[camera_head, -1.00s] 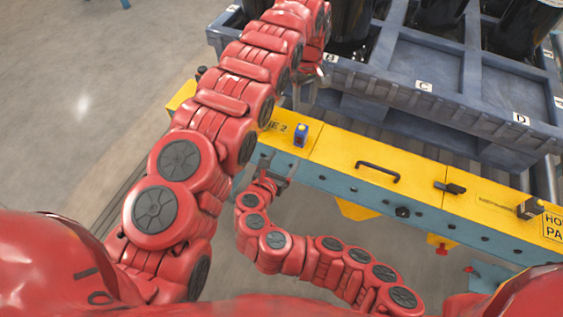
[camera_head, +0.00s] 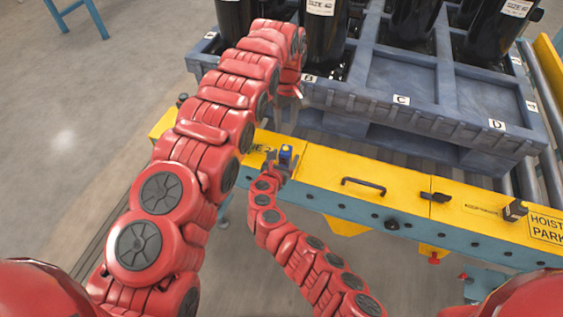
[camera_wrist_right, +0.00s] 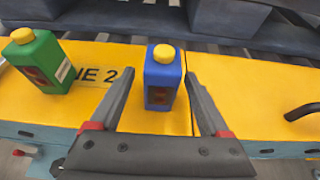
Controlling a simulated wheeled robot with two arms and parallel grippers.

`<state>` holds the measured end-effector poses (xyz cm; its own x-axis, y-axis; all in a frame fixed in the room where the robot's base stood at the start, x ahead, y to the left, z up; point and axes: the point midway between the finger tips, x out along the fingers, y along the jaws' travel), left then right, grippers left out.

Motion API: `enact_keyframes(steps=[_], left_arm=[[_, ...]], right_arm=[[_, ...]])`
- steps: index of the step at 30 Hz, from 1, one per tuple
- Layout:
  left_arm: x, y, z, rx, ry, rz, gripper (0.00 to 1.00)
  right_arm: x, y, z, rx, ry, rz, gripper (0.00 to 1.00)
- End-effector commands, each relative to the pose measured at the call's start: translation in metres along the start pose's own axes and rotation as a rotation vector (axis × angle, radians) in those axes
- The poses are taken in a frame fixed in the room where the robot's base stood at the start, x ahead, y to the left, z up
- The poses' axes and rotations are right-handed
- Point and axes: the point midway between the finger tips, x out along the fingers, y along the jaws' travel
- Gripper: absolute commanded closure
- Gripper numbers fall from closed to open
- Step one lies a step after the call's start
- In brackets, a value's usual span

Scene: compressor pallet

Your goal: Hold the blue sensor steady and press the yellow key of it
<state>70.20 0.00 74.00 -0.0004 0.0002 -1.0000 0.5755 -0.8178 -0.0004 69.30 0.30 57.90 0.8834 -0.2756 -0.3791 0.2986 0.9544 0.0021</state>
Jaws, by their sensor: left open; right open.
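The blue sensor (camera_head: 286,151) stands upright on the yellow beam top. In the right wrist view the blue sensor (camera_wrist_right: 160,90) shows a yellow key (camera_wrist_right: 164,53) on top and a dark panel on its front. My right gripper (camera_head: 281,158) is open at the sensor, with its fingers on either side of it in the wrist view (camera_wrist_right: 160,76); gaps show between the fingers and the sensor's sides. My left gripper (camera_head: 289,100) is open and above, beyond the sensor near the pallet edge, partly hidden by its own arm.
A green device (camera_wrist_right: 42,62) with a yellow top stands left of the sensor. A black handle (camera_head: 363,188) and black latch (camera_head: 435,197) are on the yellow beam (camera_head: 330,165) to the right. A grey pallet (camera_head: 440,115) with black cylinders lies behind.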

Motion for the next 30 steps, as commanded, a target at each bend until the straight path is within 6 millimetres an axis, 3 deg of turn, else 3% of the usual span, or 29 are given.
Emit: enact_keyframes(steps=[17,30], left_arm=[[0.0000,0.0000,0.0000,0.000,0.000,0.000,0.50],[-0.0001,0.0001,0.0000,0.000,0.000,0.000,0.50]], right_arm=[[0.0109,0.0002,-0.0015,-0.002,0.004,0.002,0.20],[0.0109,-0.0002,-0.0016,-0.002,0.004,0.001,0.99]])
